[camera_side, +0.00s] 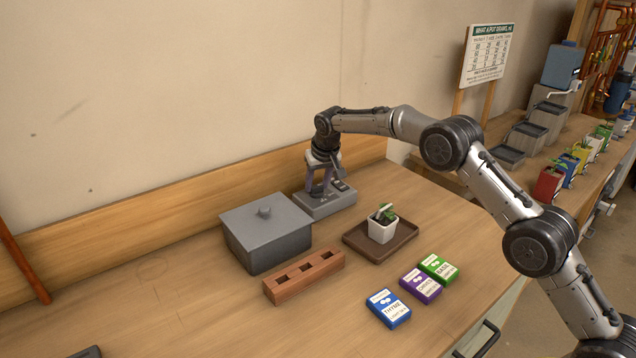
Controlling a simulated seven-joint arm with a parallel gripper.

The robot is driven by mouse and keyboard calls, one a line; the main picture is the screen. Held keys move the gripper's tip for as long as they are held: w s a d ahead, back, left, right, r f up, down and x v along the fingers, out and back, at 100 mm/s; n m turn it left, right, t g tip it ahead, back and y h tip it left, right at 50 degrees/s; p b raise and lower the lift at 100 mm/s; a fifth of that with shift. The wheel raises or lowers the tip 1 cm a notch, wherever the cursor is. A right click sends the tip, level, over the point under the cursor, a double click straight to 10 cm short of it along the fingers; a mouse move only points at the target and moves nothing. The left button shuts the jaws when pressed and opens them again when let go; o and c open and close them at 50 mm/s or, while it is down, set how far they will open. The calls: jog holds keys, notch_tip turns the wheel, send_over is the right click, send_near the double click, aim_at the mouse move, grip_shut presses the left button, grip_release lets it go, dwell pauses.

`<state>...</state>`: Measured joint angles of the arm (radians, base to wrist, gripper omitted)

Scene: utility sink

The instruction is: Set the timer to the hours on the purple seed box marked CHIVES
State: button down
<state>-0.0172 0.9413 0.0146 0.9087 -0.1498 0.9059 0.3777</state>
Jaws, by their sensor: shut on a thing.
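The purple seed box (420,285) marked CHIVES lies on the bench between a blue box (388,308) marked THYME and a green box (438,268). Its smaller print is too small to read. A grey device (326,204), which looks like the timer, sits near the back wall behind the plant tray. My gripper (322,190) is down at this device, its fingers shut on a part on top of it. That part is mostly hidden by the fingers, and its setting cannot be read.
A grey lidded box (266,236) stands left of the device. A reddish block with square holes (304,277) lies in front of it. A potted plant (382,228) stands on a brown tray (404,233). A sign (487,56) stands behind. The bench's left front is mostly clear.

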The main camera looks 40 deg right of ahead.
jog(key=shift+a+m+g+h, duration=0.1)
jog(key=shift+m+g+h, duration=0.2)
jog(key=shift+m, duration=0.8)
jog(key=shift+c, duration=1.9)
grip_release()
jog(key=v, duration=1.3)
jog(key=shift+a+r, duration=0.2)
jog(key=shift+r, duration=0.15)
jog(key=shift+s+r, duration=0.1)
jog(key=shift+s, duration=0.05)
